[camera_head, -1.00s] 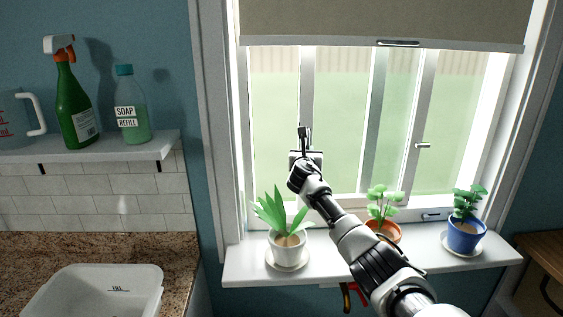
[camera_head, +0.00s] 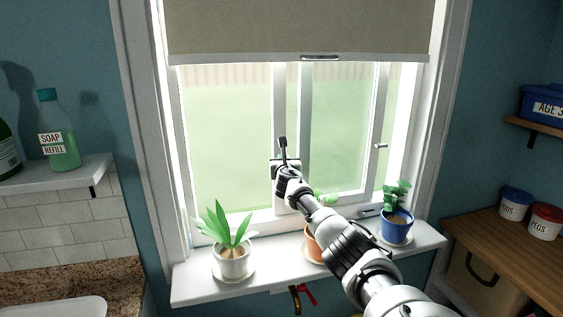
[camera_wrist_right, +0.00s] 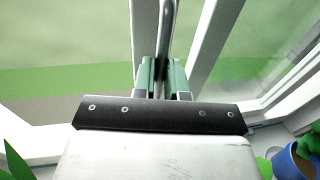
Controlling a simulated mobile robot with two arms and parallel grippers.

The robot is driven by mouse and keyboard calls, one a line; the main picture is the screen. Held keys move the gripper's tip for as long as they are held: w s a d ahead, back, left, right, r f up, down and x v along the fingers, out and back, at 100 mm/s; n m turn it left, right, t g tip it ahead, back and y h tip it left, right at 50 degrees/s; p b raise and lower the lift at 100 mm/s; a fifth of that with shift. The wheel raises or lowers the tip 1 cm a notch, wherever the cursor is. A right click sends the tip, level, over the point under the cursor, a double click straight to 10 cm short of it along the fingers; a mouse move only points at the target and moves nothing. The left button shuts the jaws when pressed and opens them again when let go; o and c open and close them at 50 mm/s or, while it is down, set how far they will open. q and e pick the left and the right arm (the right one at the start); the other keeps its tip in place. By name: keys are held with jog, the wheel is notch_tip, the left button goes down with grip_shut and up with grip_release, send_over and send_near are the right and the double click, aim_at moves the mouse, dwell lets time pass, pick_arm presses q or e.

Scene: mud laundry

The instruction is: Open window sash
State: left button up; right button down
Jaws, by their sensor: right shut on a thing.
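The white-framed window sash (camera_head: 279,112) stands right of the left jamb, with a wide pane-height gap to its left, through which green ground shows. My right gripper (camera_head: 283,150) is at the sash's left stile. In the right wrist view, its green-padded fingers (camera_wrist_right: 163,78) are shut on an upright dark metal handle (camera_wrist_right: 168,25). The gripper's arm hides the lower part of the sash. A small latch (camera_head: 381,146) is on a right-hand upright. My left gripper is not in view.
The sill (camera_head: 190,289) holds a spiky plant in a white pot (camera_head: 234,264), an orange pot (camera_head: 312,246) partly behind my arm and a blue pot (camera_head: 397,226). A roller blind (camera_head: 300,25) covers the window top. Red-handled pruners (camera_head: 306,294) hang below the sill.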

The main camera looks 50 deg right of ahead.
jog(key=c, duration=1.4)
grip_release()
jog(key=shift+a, duration=0.15)
jog(key=shift+c, duration=0.2)
jog(key=shift+w+a, duration=0.1)
jog(key=v, duration=1)
jog(key=shift+s+a, duration=0.25)
jog(key=shift+s, duration=0.1)
